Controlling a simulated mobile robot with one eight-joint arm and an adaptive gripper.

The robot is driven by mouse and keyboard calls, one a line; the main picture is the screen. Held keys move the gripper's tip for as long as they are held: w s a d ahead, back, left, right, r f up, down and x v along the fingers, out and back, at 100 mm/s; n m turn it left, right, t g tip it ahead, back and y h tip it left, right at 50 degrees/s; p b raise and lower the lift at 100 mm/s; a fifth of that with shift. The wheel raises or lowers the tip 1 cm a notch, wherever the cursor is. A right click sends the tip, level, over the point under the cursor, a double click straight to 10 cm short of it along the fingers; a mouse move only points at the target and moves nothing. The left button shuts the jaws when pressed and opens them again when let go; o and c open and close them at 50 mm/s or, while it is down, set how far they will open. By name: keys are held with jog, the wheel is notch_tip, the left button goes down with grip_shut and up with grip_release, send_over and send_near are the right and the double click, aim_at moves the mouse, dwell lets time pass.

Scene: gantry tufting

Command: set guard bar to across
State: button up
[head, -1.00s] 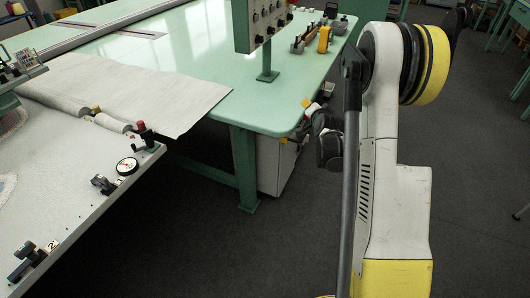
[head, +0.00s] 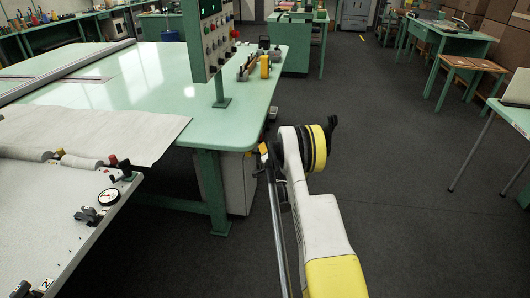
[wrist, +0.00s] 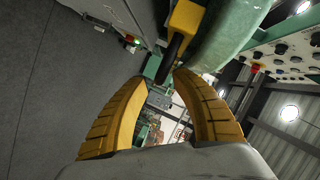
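I cannot pick out the guard bar with certainty. In the wrist view a yellow block with a dark rounded bar (wrist: 183,28) stands just beyond the fingertips, beside a green rounded surface (wrist: 232,38). It may be part of the guard bar.
A panel with knobs (head: 208,40) stands on a post on the table. A yellow object (head: 264,66) sits near the table's right edge. A white work surface with a round dial (head: 109,197) is at left. Open dark floor (head: 400,150) lies to the right.

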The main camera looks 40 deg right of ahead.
jog(key=shift+x, duration=0.95)
grip_shut()
jog(key=shift+s+a, duration=0.1)
jog(key=shift+a, duration=0.05)
